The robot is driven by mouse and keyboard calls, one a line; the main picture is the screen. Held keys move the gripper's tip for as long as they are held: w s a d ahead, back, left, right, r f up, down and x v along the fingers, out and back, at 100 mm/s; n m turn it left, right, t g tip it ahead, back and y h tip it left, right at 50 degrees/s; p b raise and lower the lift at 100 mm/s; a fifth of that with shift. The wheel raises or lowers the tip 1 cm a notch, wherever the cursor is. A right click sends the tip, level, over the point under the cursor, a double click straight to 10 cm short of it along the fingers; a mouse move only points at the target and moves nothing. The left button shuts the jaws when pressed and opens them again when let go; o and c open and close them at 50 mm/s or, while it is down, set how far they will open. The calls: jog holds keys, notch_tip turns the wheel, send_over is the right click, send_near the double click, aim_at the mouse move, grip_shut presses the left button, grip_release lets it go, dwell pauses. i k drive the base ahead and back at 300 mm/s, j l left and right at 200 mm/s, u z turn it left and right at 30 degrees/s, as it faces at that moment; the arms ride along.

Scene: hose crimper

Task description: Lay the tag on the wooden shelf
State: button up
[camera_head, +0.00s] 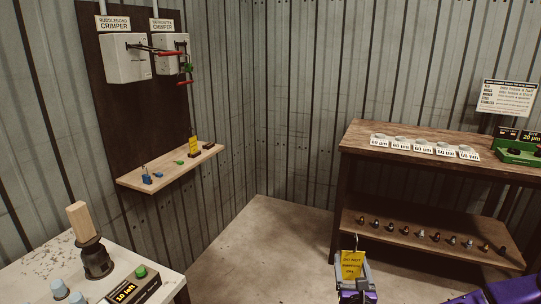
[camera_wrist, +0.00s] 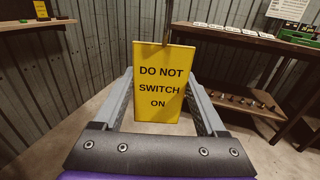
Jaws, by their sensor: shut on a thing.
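A yellow tag (camera_wrist: 159,75) reading "DO NOT SWITCH ON" hangs upright between the fingers of my gripper (camera_wrist: 158,90) in the wrist view. A thin hook or wire rises from its top. In the head view my gripper (camera_head: 353,262) and the held tag (camera_head: 352,266) are at the bottom, right of centre, above the floor. The light wooden shelf (camera_head: 137,181) is on the left wall, apart from the tag. It also shows at the upper left of the wrist view (camera_wrist: 20,27). A second yellow tag (camera_head: 193,146) stands on it.
Small blue, green and dark pieces lie along the shelf. Two white crimper boxes (camera_head: 125,60) with red-handled levers hang above it. A dark wooden bench (camera_head: 370,150) stands right, with labelled discs and a row of fittings below. A white table (camera_head: 30,268) is front left.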

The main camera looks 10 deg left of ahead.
aim_at(169, 162)
jog(key=i+l+z, duration=0.25)
jog(key=i, duration=0.2)
jog(key=i+z, duration=0.3)
jog(key=i+l+u, duration=0.1)
jog(key=i+u, duration=0.15)
jog(key=i, duration=0.85)
jog(key=i+u, duration=0.3)
jog(key=u, duration=0.15)
jog(key=i+u, duration=0.45)
jog(key=i+j+u, duration=0.1)
jog(key=i+u, duration=0.15)
jog(key=u, duration=0.25)
jog(key=i+u, duration=0.25)
jog(key=u, duration=0.2)
jog(key=i+u, duration=0.35)
jog(key=i+j, duration=0.05)
jog(key=i, duration=0.05)
